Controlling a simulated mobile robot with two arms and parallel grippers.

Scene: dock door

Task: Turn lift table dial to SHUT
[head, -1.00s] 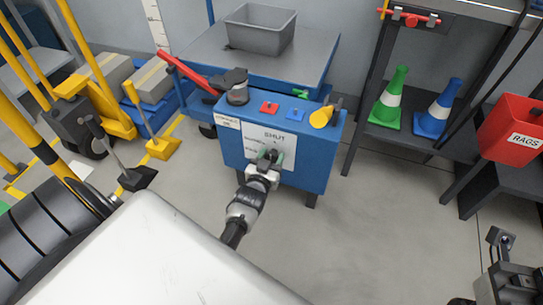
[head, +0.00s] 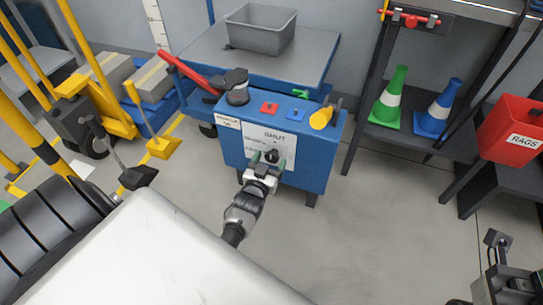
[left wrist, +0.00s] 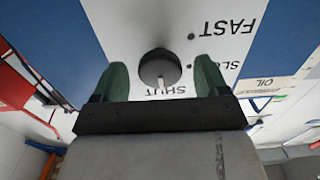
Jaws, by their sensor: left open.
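The lift table dial (head: 272,156) is a dark round knob on a white label plate on the front of the blue cabinet (head: 310,165). In the left wrist view the dial (left wrist: 158,66) shows a pale pointer mark toward the word SHUT. FAST and SLOW are printed to one side. My left gripper (head: 264,164) is open just in front of the dial. Its green fingertips stand on either side of the knob in the wrist view, with visible gaps. My right arm shows at the lower right; its jaws are not clear.
A grey bin (head: 260,27) stands on the table behind. A green cone (head: 391,98) and a blue cone (head: 439,107) stand on a shelf at right. Floor right of the cabinet is clear.

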